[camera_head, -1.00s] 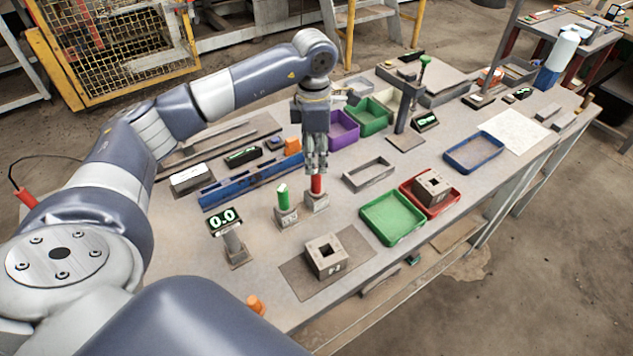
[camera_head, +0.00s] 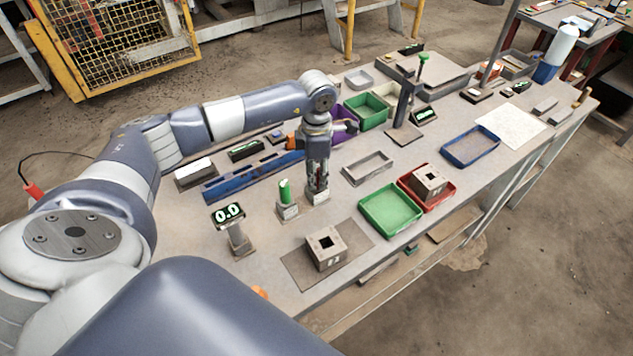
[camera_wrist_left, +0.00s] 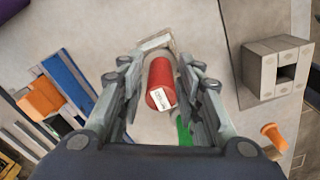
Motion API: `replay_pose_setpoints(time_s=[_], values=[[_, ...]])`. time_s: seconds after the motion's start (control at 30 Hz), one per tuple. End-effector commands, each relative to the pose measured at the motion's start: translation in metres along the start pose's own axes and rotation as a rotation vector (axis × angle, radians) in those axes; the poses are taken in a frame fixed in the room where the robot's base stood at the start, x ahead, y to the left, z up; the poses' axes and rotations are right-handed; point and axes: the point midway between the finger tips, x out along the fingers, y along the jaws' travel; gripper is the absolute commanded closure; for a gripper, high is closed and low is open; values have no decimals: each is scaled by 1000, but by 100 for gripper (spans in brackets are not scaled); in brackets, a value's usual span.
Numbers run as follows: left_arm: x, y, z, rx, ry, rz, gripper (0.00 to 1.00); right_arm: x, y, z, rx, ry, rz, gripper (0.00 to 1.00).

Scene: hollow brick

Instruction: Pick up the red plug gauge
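The red plug gauge (camera_wrist_left: 160,82) is a red cylinder with a white label on its end. In the left wrist view it stands between the two fingers of my left gripper (camera_wrist_left: 165,95), with a gap on each side. In the head view my left gripper (camera_head: 317,186) points straight down over the gauge's grey block (camera_head: 318,198), and its fingers hide almost all of the red. The gripper is open around the gauge. My right gripper is not in view.
A green plug gauge (camera_head: 285,192) stands close to the left of my gripper. A square-holed brick (camera_head: 326,248) lies on a mat in front. A display on a stand (camera_head: 229,214), a blue rail (camera_head: 240,184) and a green tray (camera_head: 389,210) are nearby.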

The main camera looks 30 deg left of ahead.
Motion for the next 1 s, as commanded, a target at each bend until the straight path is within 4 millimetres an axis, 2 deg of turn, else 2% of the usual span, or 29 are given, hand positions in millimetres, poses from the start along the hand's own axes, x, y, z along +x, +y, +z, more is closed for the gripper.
replay_pose_setpoints(time_s=[0.03,0.1,0.4,0.53,0.9,1.0], values=[[0,0,0,0,0,0,87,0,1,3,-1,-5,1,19],[0,0,0,0,0,0,100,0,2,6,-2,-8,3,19],[-2,1,0,-1,-1,1,100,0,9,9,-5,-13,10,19],[-9,2,0,-1,-3,4,100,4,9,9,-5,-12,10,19],[-79,1,0,0,-4,5,100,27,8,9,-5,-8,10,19],[-92,1,1,-2,-3,3,100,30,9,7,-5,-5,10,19]])
